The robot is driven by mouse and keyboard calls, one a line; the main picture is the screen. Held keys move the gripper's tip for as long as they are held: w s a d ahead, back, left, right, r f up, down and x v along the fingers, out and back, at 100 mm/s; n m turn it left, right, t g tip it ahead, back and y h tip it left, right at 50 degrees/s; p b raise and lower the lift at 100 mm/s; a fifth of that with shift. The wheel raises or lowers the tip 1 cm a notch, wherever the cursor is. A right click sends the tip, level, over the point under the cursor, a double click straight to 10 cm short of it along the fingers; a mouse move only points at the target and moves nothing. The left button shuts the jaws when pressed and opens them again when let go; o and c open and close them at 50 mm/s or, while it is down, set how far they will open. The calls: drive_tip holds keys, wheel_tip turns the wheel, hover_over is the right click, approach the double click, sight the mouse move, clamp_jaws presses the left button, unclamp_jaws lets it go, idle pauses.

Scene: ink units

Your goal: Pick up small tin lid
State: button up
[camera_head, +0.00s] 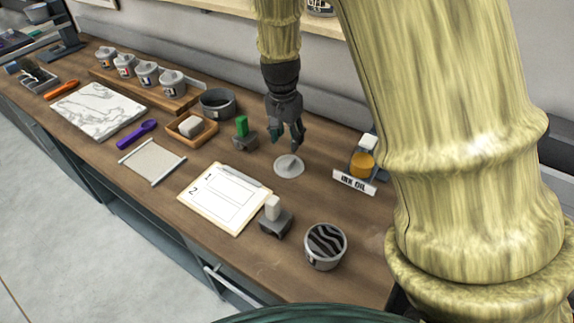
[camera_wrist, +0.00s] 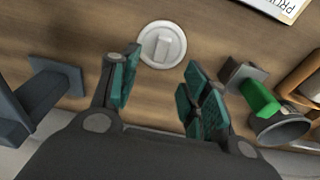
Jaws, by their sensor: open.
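The small tin lid (camera_head: 289,167) is a pale grey round disc with a raised bar-shaped grip across its middle. It lies flat on the wooden counter. In the wrist view the lid (camera_wrist: 162,45) is at the upper middle, ahead of the fingertips and between their lines. My gripper (camera_head: 286,143) is above the counter, just behind and over the lid in the head view. In the wrist view my gripper (camera_wrist: 155,82) shows its two teal-padded fingers spread apart with nothing between them. The lid appears apart from the fingers.
A green-handled block (camera_head: 242,134) stands left of the lid; it also shows in the wrist view (camera_wrist: 258,95). An ink oil stand (camera_head: 354,182) is on the right. A clipboard (camera_head: 222,198), a white-topped block (camera_head: 272,214) and a striped tin (camera_head: 325,245) lie nearer the front.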

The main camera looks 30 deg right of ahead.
drive_tip(key=p, duration=0.1)
hover_over(289, 160)
drive_tip(key=a, duration=0.1)
drive_tip(key=shift+s+f, duration=0.25)
drive_tip(key=shift+f, duration=1.1)
drive_tip(key=shift+s+f, duration=0.2)
drive_tip(key=shift+f, duration=1.1)
drive_tip(key=shift+w+d+f+p, duration=0.15)
drive_tip(key=shift+f+p, duration=0.4)
drive_tip(key=shift+f, duration=0.25)
drive_tip(key=shift+w+d+f+p, duration=0.15)
drive_tip(key=shift+f+p, duration=0.4)
drive_tip(key=shift+f, duration=0.25)
drive_tip(key=shift+d+f, duration=0.1)
drive_tip(key=shift+f, duration=0.85)
clamp_jaws()
